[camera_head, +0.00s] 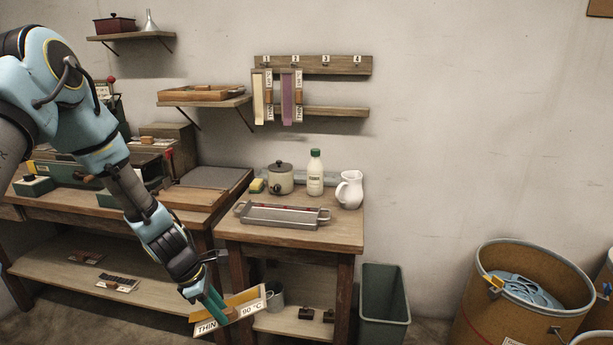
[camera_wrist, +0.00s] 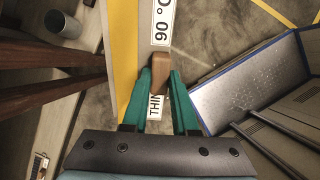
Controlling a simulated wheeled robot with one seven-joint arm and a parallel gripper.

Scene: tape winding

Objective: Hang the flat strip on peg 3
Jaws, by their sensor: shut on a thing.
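My gripper (camera_head: 216,306) is low in front of the small table, its green fingers shut on the flat strip (camera_head: 245,300). The strip is yellow with white labels reading THIN and 90 °C, and it lies slanted across the fingers. In the wrist view the strip (camera_wrist: 125,50) runs past the fingertips (camera_wrist: 160,72), with a brown piece between them. The peg board (camera_head: 340,70) is high on the back wall with labels 1 to 4. Peg 3 (camera_head: 326,66) is bare. A cream strip (camera_head: 258,98) hangs under label 1 and a purple strip (camera_head: 287,98) under label 2.
The small table (camera_head: 340,235) holds a metal tray (camera_head: 283,222), pot (camera_head: 281,178), bottle (camera_head: 315,175) and white jug (camera_head: 349,190). A grey bin (camera_head: 384,310) stands right of it. A lower ledge (camera_head: 335,112) runs below the pegs. Wall shelves are at left.

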